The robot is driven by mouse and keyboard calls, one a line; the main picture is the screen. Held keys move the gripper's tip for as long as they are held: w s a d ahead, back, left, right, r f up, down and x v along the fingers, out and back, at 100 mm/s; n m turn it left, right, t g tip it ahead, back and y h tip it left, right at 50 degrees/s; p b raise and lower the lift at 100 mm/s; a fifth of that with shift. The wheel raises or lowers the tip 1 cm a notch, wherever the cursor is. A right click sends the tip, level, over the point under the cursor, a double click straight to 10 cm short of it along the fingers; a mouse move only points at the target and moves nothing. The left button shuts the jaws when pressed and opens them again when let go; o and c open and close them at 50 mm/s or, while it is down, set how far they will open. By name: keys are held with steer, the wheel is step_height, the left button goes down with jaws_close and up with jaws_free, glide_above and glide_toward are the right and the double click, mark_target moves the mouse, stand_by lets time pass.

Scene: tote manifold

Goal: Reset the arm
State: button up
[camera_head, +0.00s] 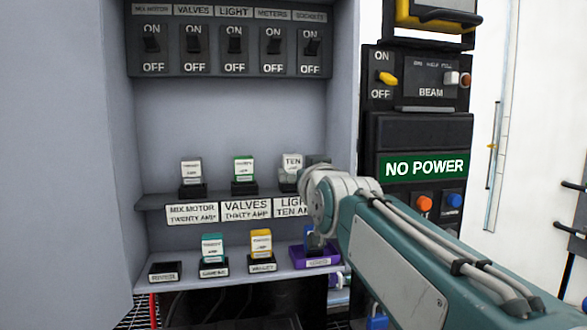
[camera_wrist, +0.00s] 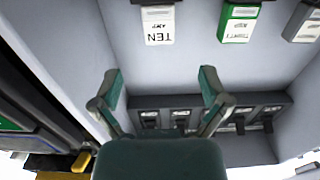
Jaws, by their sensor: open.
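My arm (camera_head: 430,255) reaches from the lower right into an open grey fuse cabinet (camera_head: 240,115). Its wrist is in front of the right end of the upper shelf in the head view, and the fingers are mostly hidden there. In the wrist view my gripper (camera_wrist: 160,85) is open, its two fingers wide apart with nothing between them. The white TEN fuse (camera_head: 292,165) stands just left of the wrist in the head view. It also shows upside down in the wrist view (camera_wrist: 158,25), apart from the fingers.
The upper shelf also holds a white fuse (camera_head: 191,173) and a green fuse (camera_head: 243,169). Below are a teal fuse (camera_head: 212,247), a yellow fuse (camera_head: 261,243), an empty black holder (camera_head: 165,272) and a purple holder (camera_head: 316,257). A NO POWER panel (camera_head: 424,166) stands right; switches (camera_head: 232,42) line the top.

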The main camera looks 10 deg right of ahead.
steer(key=s+f+g, duration=0.6)
steer(key=s+f, duration=0.7)
steer(key=f, duration=0.3)
steer(key=s+f+g, duration=0.6)
steer(key=s+f, duration=0.8)
steer(key=f, duration=0.2)
